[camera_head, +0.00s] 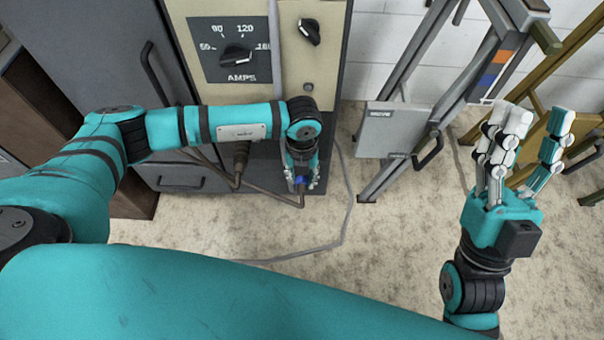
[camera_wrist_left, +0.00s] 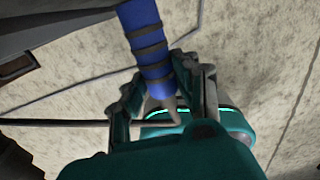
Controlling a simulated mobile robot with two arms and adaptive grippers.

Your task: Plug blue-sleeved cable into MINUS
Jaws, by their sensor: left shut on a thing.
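The blue-sleeved cable (camera_head: 299,181) is at the lower right of the welding machine's front, mostly hidden by my left gripper. My left gripper (camera_head: 301,184) is shut on it, pointing down beside the machine. In the left wrist view the blue sleeve with dark bands (camera_wrist_left: 148,40) runs up out of the jaws (camera_wrist_left: 168,90). The welding machine (camera_head: 292,75) has an AMPS dial above. The MINUS socket and its label cannot be made out; my left arm covers part of the front. My right gripper (camera_head: 535,125) is open and empty at the right.
Another brown cable plug (camera_head: 241,155) sits at the machine's lower front, left of my left gripper. A grey metal frame with a plate (camera_head: 393,128) stands right of the machine. A grey cabinet (camera_head: 105,50) is at the left. A thin grey cable (camera_head: 347,215) lies on open floor.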

